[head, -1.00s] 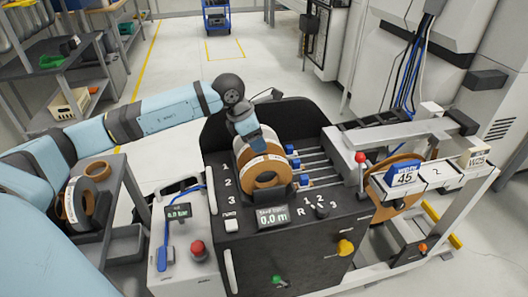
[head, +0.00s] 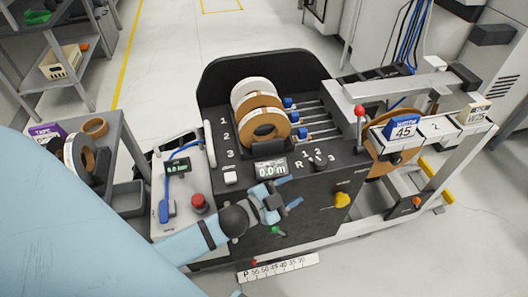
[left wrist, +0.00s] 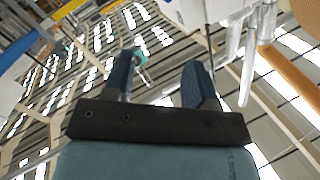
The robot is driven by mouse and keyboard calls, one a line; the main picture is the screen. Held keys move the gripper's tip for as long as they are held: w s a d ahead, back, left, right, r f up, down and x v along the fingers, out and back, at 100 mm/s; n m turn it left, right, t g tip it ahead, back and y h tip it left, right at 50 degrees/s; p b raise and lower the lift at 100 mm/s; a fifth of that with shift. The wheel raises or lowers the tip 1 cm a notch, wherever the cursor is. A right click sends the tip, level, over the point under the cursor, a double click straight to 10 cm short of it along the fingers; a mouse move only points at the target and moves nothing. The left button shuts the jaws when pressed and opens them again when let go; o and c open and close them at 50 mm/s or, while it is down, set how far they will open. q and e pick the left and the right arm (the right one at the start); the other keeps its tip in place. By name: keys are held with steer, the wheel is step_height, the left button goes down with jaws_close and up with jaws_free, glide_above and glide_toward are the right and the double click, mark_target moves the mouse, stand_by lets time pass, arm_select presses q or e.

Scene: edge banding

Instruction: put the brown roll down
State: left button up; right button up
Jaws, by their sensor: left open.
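A brown roll (head: 284,126) stands upright at the front of the row of rolls in the black machine's holder, beside the mark 3. Another brown roll (head: 246,106) and a white roll (head: 243,91) stand close behind it. My left gripper (head: 289,193) is in front of the machine's front panel, below and to the right of the rolls and apart from them. Its fingers are spread and empty, and they also show spread in the left wrist view (left wrist: 160,78). My right gripper is not in view.
A grey cart (head: 124,160) at the left bears a white-faced roll (head: 70,153) and a small brown roll (head: 95,127). A ruler plate (head: 278,268) is low in front.

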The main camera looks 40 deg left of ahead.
arm_select(q)
steer(key=s+f+n+g+y, duration=0.3)
steer(key=s+f+n+g, duration=0.2)
steer(key=s+f+n, duration=0.3)
steer(key=s+f, duration=0.3)
steer(key=f, duration=0.1)
steer(key=shift+s+d+g, duration=0.3)
steer(key=shift+s+d, duration=0.05)
steer(key=shift+s, duration=0.05)
steer(key=shift+r, duration=0.1)
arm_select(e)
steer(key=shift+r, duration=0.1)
arm_select(q)
step_height(320, 180, up, 13)
steer(key=p, duration=1.4)
steer(key=shift+a, duration=0.4)
steer(key=shift+s+f, duration=0.2)
steer(key=shift+f, duration=0.5)
steer(key=shift+c, duration=0.9)
steer(key=shift+d+y, duration=0.1)
steer(key=shift+y, duration=0.2)
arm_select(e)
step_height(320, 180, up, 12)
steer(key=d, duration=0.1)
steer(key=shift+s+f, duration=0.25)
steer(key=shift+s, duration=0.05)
